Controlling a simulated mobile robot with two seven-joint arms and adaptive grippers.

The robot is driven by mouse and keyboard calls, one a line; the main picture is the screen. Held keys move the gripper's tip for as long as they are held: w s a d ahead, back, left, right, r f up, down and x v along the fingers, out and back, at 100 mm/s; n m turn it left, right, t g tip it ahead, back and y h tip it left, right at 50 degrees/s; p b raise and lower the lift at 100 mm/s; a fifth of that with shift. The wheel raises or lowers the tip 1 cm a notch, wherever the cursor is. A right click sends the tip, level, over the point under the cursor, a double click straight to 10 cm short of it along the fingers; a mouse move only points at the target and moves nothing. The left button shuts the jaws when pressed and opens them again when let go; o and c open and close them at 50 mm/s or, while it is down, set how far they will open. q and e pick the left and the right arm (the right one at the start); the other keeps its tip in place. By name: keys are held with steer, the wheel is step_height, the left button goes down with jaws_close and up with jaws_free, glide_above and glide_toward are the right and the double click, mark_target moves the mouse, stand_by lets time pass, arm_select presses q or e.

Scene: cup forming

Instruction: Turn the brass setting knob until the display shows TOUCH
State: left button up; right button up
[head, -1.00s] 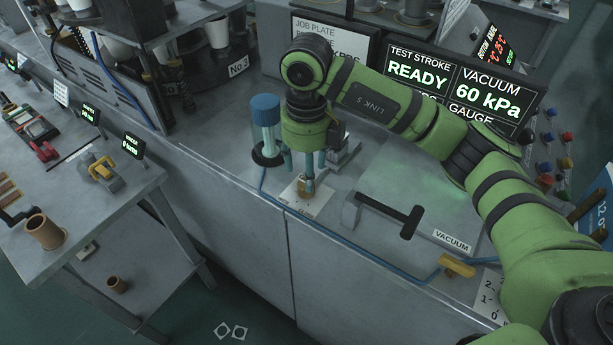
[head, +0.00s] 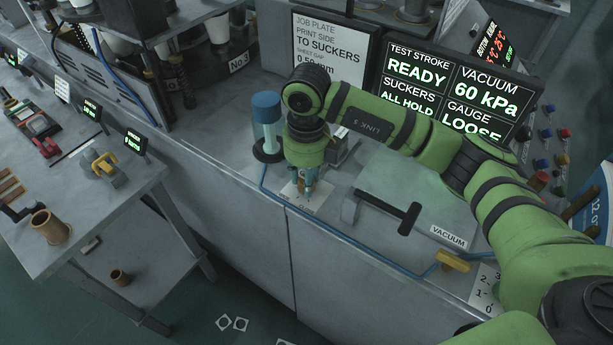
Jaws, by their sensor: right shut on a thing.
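My right gripper (head: 304,184) points down over a small white plate (head: 317,203) on the bench top. It is shut on the brass setting knob (head: 301,187), which is mostly hidden by the fingers. The display (head: 460,88) at the upper right reads TEST STROKE READY, VACUUM 60 kPa, SUCKERS ALL HOLD and GAUGE LOOSE. My left gripper is not in view.
A blue-capped clear cylinder (head: 267,125) stands close left of the gripper. A side table (head: 60,252) with a brown cup (head: 48,226) stands at the left.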

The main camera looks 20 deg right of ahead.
steer(key=shift+s+f+n+b, duration=0.1)
steer(key=shift+f+n+b, duration=0.3)
steer(key=shift+b, duration=0.6)
steer(key=shift+r, duration=0.3)
steer(key=o, duration=1.1)
steer(key=shift+s, duration=0.1)
steer(key=shift+o, duration=0.2)
steer(key=shift+d, duration=0.1)
steer(key=shift+r, duration=0.15)
steer(key=shift+r, duration=0.25)
step_height(320, 180, up, 11)
steer(key=shift+r, duration=0.2)
